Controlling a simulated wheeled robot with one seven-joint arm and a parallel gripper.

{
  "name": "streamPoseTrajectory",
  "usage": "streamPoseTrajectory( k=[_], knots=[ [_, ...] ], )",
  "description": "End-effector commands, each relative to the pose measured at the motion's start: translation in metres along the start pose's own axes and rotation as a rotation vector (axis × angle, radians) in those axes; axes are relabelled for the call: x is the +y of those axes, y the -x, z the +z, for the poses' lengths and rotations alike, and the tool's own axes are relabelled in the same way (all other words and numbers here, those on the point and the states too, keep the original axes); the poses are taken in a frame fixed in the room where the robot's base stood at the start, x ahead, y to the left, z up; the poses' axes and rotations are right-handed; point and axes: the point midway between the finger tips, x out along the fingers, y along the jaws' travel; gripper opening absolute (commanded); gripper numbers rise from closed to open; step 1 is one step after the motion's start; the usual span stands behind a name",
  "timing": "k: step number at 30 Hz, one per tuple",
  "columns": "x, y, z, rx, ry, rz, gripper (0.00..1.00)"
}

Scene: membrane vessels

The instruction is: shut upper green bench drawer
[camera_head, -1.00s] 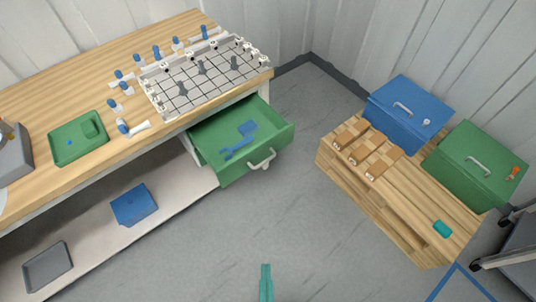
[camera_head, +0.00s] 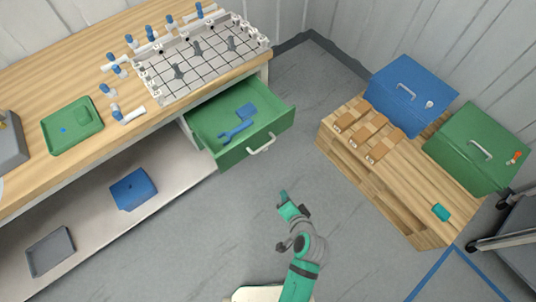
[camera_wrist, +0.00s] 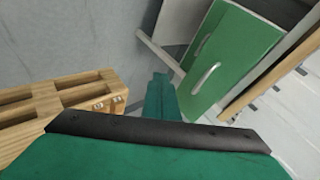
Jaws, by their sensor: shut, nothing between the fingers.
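The green bench drawer (camera_head: 232,156) is pulled out from under the wooden bench top, with its pale bar handle (camera_head: 261,145) on the front. A blue tool (camera_head: 237,130) and a blue block (camera_head: 246,111) lie inside it. My gripper (camera_head: 283,196) is shut and empty, above the floor in front of the drawer and apart from it. In the wrist view the teal fingers (camera_wrist: 160,85) point toward the drawer's green front (camera_wrist: 235,55), and its handle (camera_wrist: 206,78) shows just right of the fingertips.
A wooden pallet stack (camera_head: 375,185) stands at the right with a blue box (camera_head: 410,95) and a green box (camera_head: 475,150) on it. The bench top holds a grey rack (camera_head: 195,65) and a green tray (camera_head: 72,126). Floor between bench and pallets is clear.

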Motion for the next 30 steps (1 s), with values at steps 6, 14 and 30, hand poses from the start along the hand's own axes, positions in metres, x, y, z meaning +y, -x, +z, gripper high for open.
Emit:
streamPoseTrajectory(
  k=[6,14,30],
  knots=[
    [-0.034,-0.015,-0.041,-0.156,-0.152,-0.078,0.00],
    [-0.058,-0.009,-0.064,-0.275,-0.219,-0.129,0.00],
    [-0.072,-0.073,-0.047,-0.295,-0.223,-0.134,0.00]
  ],
)
